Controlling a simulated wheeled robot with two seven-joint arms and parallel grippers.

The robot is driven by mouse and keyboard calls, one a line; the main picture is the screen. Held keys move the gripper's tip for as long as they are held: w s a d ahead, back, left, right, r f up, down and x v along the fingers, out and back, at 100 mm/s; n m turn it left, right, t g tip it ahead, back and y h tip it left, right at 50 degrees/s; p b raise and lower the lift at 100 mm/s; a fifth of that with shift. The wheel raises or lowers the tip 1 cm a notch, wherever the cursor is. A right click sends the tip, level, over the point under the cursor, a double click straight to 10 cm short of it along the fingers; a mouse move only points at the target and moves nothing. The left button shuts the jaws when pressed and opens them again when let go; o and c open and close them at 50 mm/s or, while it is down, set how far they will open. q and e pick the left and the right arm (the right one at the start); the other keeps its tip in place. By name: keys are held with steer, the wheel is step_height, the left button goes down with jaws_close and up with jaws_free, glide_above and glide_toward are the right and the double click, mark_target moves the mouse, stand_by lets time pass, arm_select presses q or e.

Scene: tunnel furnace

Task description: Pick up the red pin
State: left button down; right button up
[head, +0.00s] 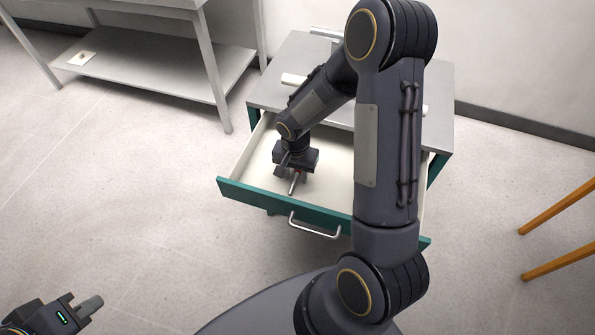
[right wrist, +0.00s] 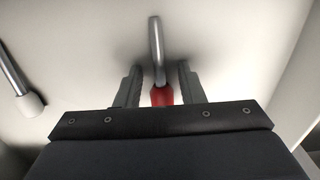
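The red pin (right wrist: 162,95) lies on the white floor of the open drawer (head: 331,187). It has a red end and a bent metal shaft that points away from my gripper in the right wrist view. My right gripper (head: 297,174) is down inside the drawer. In the right wrist view the right gripper (right wrist: 160,85) is open, with one finger on each side of the red end and a small gap on both sides. My left gripper (head: 85,302) is at the lower left of the head view, over the floor, with nothing visible in it; its opening is unclear.
A second metal pin with a white end (right wrist: 30,104) lies to the left in the drawer. The drawer's teal front (head: 270,203) has a metal handle (head: 314,225). A grey shelf table (head: 150,75) stands at the back left, and wooden legs (head: 557,208) at the right.

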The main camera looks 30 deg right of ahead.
jaws_close()
